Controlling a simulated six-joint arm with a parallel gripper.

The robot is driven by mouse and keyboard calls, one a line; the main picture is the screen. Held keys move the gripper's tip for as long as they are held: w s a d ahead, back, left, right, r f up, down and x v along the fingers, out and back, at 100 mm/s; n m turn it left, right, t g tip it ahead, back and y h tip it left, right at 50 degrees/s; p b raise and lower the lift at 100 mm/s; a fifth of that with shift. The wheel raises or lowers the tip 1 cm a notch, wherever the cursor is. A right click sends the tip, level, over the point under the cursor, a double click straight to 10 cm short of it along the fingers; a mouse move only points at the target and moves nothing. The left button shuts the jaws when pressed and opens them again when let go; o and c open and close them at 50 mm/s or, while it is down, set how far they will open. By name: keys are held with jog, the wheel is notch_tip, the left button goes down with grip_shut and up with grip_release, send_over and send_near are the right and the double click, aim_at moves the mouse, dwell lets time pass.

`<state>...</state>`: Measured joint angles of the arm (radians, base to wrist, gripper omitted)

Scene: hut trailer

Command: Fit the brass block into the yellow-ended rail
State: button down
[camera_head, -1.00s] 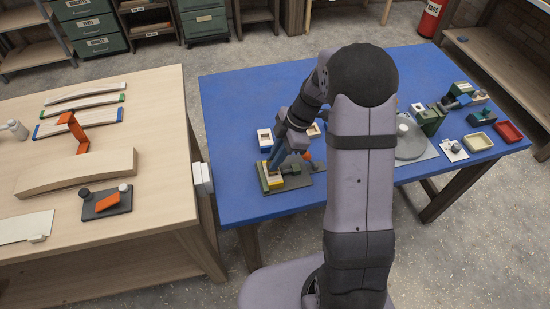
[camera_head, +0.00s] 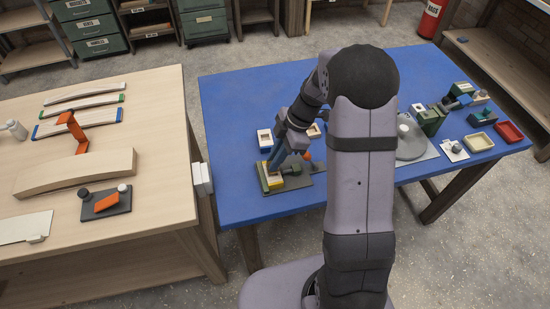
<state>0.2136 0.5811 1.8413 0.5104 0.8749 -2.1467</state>
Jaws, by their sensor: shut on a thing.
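The yellow-ended rail (camera_head: 265,181) is a small fixture on a dark green base plate (camera_head: 296,196) at the near left of the blue table. Its yellow end shows at the left of the plate. My gripper (camera_head: 275,163) points down at the rail, with its tips at or just above it. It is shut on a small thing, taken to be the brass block. The block is too small and too covered by the fingers to make out clearly. I cannot tell whether it touches the rail or sits in it.
White-rimmed trays (camera_head: 264,138) stand behind the fixture. An orange object (camera_head: 305,155) is just right of the gripper. A grey disc (camera_head: 409,138), green fixtures and red (camera_head: 508,132) and cream (camera_head: 480,142) trays fill the right. The blue table's back left is clear.

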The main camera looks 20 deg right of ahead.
jog(key=shift+f+b, duration=1)
jog(key=shift+b, duration=0.05)
dwell(0.4)
jog(key=c, duration=1.7)
grip_release()
jog(key=shift+b+v, duration=0.8)
jog(key=shift+v, duration=2.9)
jog(key=s+m+h, duration=0.1)
jog(key=s+m, duration=0.5)
jog(key=s+a+f+m+h+p, duration=0.1)
jog(key=s+m+h, duration=0.1)
jog(key=s+m, duration=0.4)
jog(key=s+a+m+h+p, duration=0.1)
jog(key=s+m, duration=0.5)
jog(key=s, duration=0.1)
jog(key=shift+f+h, duration=0.15)
jog(key=shift+h, duration=0.15)
